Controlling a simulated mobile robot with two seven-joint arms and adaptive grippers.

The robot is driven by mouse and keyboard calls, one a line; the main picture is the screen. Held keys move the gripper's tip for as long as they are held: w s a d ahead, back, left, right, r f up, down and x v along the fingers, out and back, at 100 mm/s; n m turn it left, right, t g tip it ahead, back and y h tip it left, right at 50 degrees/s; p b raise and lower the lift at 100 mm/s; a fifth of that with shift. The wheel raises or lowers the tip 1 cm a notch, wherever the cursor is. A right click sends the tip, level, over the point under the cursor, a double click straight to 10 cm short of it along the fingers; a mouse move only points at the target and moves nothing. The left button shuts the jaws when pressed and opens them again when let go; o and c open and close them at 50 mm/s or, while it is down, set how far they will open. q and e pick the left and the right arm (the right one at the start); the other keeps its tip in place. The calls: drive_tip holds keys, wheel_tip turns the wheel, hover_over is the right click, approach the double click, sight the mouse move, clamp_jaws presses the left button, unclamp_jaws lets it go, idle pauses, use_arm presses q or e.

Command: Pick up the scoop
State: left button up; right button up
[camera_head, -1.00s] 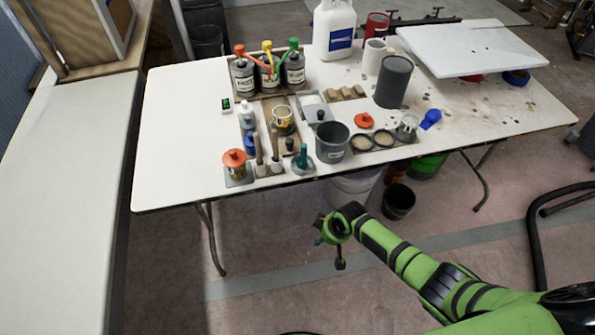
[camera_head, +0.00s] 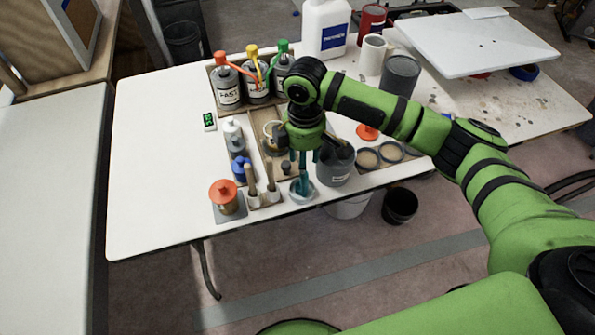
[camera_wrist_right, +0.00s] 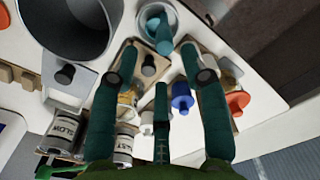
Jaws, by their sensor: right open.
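A teal tool that looks like the scoop (camera_head: 303,187) stands in a small pale cup (camera_head: 301,196) near the table's front edge. In the wrist view the scoop (camera_wrist_right: 160,36) shows in its round cup (camera_wrist_right: 172,13), beyond the fingertips. My right gripper (camera_head: 305,158) points down just above the scoop. In the wrist view its teal fingers (camera_wrist_right: 159,62) are spread, with nothing between them. The gripper partly hides the scoop's top in the head view, so I cannot tell whether they touch. My left gripper is not in view.
A dark grey cup (camera_head: 336,167) stands close at the right. Two wooden-handled brushes (camera_head: 252,180), an orange-topped container (camera_head: 223,193) and a blue bottle (camera_head: 241,168) stand at the left. Pump bottles (camera_head: 228,86) stand behind. The table's left part is clear.

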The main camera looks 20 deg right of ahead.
sight(303, 183)
drive_tip(key=f, duration=0.1)
drive_tip(key=s+f+p, duration=0.1)
drive_tip(key=f, duration=0.1)
drive_tip(key=shift+s+a+f, duration=0.1)
drive_tip(key=shift+f, duration=0.2)
wheel_tip(303, 183, down, 2)
drive_tip(key=shift+f, duration=0.25)
drive_tip(key=shift+w+f, duration=0.2)
drive_tip(key=shift+f, duration=0.05)
clamp_jaws()
drive_tip(key=shift+r, duration=0.65)
wheel_tip(303, 183, up, 3)
drive_tip(key=shift+w+f, duration=0.1)
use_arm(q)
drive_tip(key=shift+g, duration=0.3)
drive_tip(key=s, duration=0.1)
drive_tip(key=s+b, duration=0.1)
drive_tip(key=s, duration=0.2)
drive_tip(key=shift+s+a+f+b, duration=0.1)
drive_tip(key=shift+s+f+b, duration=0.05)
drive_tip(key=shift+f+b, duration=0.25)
use_arm(e)
drive_tip(key=s+d+r, duration=0.7)
drive_tip(key=d, duration=0.2)
drive_tip(key=shift+d, duration=0.25)
